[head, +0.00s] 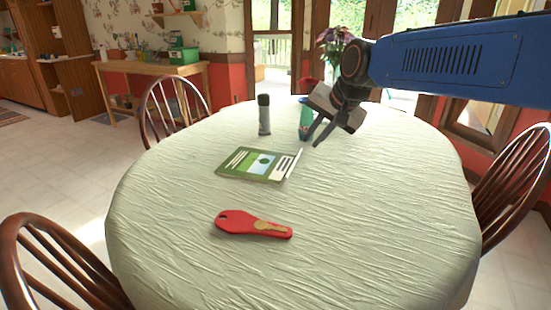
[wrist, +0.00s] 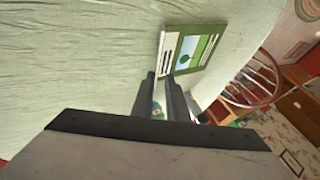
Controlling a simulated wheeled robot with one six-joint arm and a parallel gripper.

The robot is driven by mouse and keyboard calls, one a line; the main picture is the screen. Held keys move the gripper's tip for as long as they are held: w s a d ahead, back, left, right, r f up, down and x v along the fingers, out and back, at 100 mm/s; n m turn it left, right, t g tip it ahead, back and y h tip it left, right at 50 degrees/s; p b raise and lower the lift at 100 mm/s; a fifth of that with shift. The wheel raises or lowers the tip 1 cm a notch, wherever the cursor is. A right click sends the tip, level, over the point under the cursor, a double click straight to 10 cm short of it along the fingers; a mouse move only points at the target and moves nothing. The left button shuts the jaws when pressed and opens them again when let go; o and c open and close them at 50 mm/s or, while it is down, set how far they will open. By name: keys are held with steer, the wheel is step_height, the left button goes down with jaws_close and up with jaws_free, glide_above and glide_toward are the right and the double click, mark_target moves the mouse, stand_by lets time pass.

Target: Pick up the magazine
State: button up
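The magazine (head: 259,164), green with a pale picture and white text panels, lies flat on the cloth-covered table (head: 330,230), left of and in front of my gripper in the head view. In the wrist view the magazine (wrist: 187,48) lies beyond the fingertips, slightly right of centre. My gripper (head: 311,141) hangs above the far middle of the table, tilted down, apart from the magazine. In the wrist view my gripper (wrist: 161,75) shows two dark fingers with a narrow gap and nothing held between them.
A grey bottle with a black top (head: 264,114) stands behind the magazine. A teal object (head: 306,118) stands partly hidden beside my gripper. A red, key-marked flat object (head: 252,225) lies nearer. Wooden chairs (head: 175,105) surround the table. The front right tabletop is clear.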

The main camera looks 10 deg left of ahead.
glide_toward(293, 164)
steer(key=x, duration=0.4)
steer(key=shift+s+a+f, duration=0.15)
steer(key=shift+s+a, duration=0.05)
steer(key=shift+x, duration=2.7)
steer(key=shift+w+d, duration=0.15)
steer(key=shift+w, duration=0.05)
jaws_close()
